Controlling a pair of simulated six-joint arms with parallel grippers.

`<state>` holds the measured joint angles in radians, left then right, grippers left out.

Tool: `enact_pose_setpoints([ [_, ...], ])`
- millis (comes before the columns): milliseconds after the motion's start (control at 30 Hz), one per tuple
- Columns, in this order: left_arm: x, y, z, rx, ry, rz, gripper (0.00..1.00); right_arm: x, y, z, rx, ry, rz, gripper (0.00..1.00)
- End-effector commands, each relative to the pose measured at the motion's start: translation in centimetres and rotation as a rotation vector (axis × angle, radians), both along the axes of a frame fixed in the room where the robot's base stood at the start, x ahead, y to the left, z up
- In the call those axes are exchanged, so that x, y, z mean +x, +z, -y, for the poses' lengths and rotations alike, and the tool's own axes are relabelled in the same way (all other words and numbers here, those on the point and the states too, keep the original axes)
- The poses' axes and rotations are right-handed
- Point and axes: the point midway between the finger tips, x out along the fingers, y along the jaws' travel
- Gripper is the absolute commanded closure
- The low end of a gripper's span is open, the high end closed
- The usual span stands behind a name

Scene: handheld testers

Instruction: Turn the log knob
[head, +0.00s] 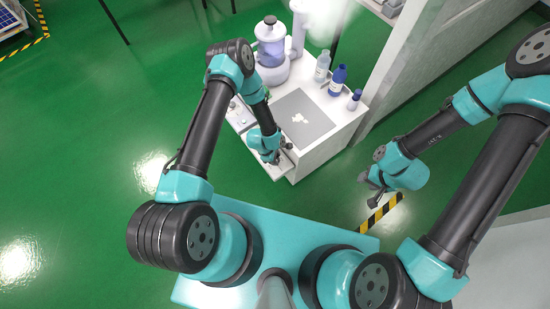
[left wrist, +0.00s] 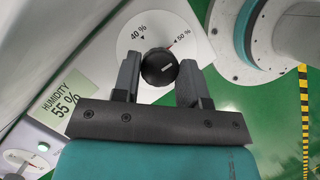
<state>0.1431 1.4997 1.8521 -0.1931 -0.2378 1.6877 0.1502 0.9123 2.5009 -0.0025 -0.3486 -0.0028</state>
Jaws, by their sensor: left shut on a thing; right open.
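A round black knob (left wrist: 160,67) with a pale line on its face sits on a white dial (left wrist: 190,22) marked 40 % and 50 %. A thin red pointer mark shows beside the knob, near 50 %. A display (left wrist: 62,102) by it reads humidity 55 %. My left gripper (head: 281,158) is shut on the black knob, with one finger on each side in the left wrist view. In the head view the arm hides the knob. I cannot tell whether this is the log knob. My right gripper (head: 372,190) is open and empty, right of the white bench.
The white bench (head: 322,146) carries a grey mat (head: 303,122), bottles (head: 338,80) and a purple-and-white apparatus (head: 271,50). A second dial (left wrist: 25,162) is partly in view at lower left in the left wrist view. Green floor lies open to the left.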

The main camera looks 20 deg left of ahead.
Motion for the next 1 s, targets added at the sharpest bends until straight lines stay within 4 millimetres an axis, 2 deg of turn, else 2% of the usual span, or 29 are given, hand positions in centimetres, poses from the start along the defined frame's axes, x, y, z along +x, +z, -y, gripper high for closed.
enact_pose_setpoints([
  [267, 0.11, 0.02, -0.02, 0.000, -0.141, 0.000, 0.84, 0.00, 0.00, 0.00, 0.000, 0.000, 0.000, 0.57],
  [600, 0.25, 0.01, 0.01, 0.000, -0.404, 0.000, 0.84, 0.00, 0.00, 0.00, 0.000, 0.000, 0.000, 0.57],
  [1000, 0.30, 0.02, 0.11, -0.005, -0.559, 0.000, 0.84, 0.00, 0.00, 0.00, 0.000, 0.000, 0.000, 0.57],
])
